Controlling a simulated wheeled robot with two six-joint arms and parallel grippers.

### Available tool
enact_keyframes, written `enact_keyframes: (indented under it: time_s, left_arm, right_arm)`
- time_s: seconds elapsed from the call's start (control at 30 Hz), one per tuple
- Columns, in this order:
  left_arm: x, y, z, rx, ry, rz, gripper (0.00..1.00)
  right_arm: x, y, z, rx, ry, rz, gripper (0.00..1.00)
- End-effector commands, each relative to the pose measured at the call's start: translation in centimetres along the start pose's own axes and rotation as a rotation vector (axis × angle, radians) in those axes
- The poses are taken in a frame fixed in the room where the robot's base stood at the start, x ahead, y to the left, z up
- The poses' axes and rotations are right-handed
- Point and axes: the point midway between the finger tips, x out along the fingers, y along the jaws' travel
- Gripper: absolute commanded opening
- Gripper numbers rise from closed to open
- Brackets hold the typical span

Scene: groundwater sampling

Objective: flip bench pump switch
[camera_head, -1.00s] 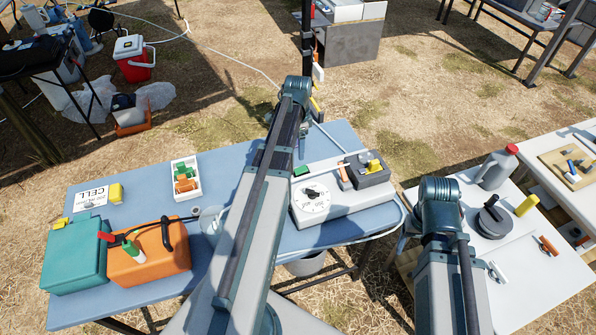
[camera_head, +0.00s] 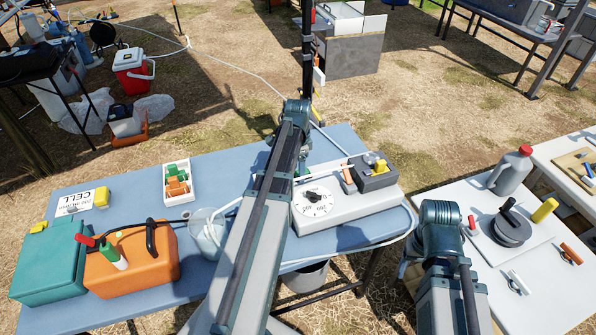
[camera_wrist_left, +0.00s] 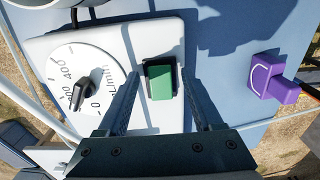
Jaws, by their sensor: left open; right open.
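The bench pump (camera_head: 345,211) is a white box on the blue table, with a round dial (camera_head: 313,201) on top. In the left wrist view, its green rocker switch (camera_wrist_left: 160,82) sits in a dark frame beside the dial (camera_wrist_left: 82,88), whose black pointer is near 0. My left gripper (camera_wrist_left: 160,88) is open and empty over the pump. Its two fingers stand on either side of the switch; I cannot tell whether they touch the panel. My right gripper is out of view.
A purple block (camera_wrist_left: 272,80) lies right of the pump in the wrist view. A dark grey box (camera_head: 372,175) stands at the pump's back right. A clear beaker (camera_head: 207,230) and an orange case (camera_head: 130,260) are to the left. A white hose runs around the pump.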

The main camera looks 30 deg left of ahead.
Motion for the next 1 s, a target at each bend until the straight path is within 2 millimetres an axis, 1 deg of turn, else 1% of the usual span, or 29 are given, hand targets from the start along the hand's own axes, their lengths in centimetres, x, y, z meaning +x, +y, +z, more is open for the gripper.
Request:
enact_keyframes:
  time_s: [0.07, 0.1, 0.17, 0.2, 0.37, 0.4, 0.47, 0.67, 0.8, 1.0]
  left_arm:
    - [-0.1, 0.0, 0.0, 0.0, 0.0, 0.0, 0.68]
    - [-0.1, 0.0, 0.0, 0.0, 0.0, 0.0, 0.64]
    - [-0.1, 0.0, 0.0, 0.0, 0.0, 0.0, 0.53]
    - [-0.1, 0.0, 0.0, 0.0, 0.0, 0.0, 0.46]
    - [-0.1, 0.0, 0.0, 0.0, 0.0, 0.0, 0.17]
    - [-0.1, 0.0, 0.0, 0.0, 0.0, 0.0, 0.1]
    - [-0.1, 0.0, 0.0, 0.0, 0.0, 0.0, 0.0]
    - [0.0, -0.1, -0.2, 0.002, -0.016, 0.001, 0.0]
    - [-0.1, -0.2, -0.9, 0.007, -0.137, 0.001, 0.0]
    - [0.1, -0.2, -1.4, 0.005, -0.332, 0.001, 0.0]
  right_arm:
    - [-0.1, 0.0, 0.0, 0.0, 0.0, 0.0, 0.71]
    - [-0.1, 0.0, 0.0, 0.0, 0.0, 0.0, 0.71]
    - [-0.1, 0.0, 0.0, 0.0, 0.0, 0.0, 0.71]
    - [-0.1, 0.0, 0.0, 0.0, 0.0, 0.0, 0.71]
    - [-0.1, 0.0, 0.0, 0.0, 0.0, 0.0, 0.71]
    - [-0.1, 0.0, 0.0, 0.0, 0.0, 0.0, 0.71]
    - [-0.1, 0.0, 0.0, 0.0, 0.0, 0.0, 0.71]
    - [0.0, 0.0, 0.0, 0.0, 0.0, 0.0, 0.71]
    - [0.2, 0.0, 0.0, 0.0, 0.0, 0.0, 0.71]
    - [1.3, -0.1, -0.1, 0.0, 0.0, 0.0, 0.71]
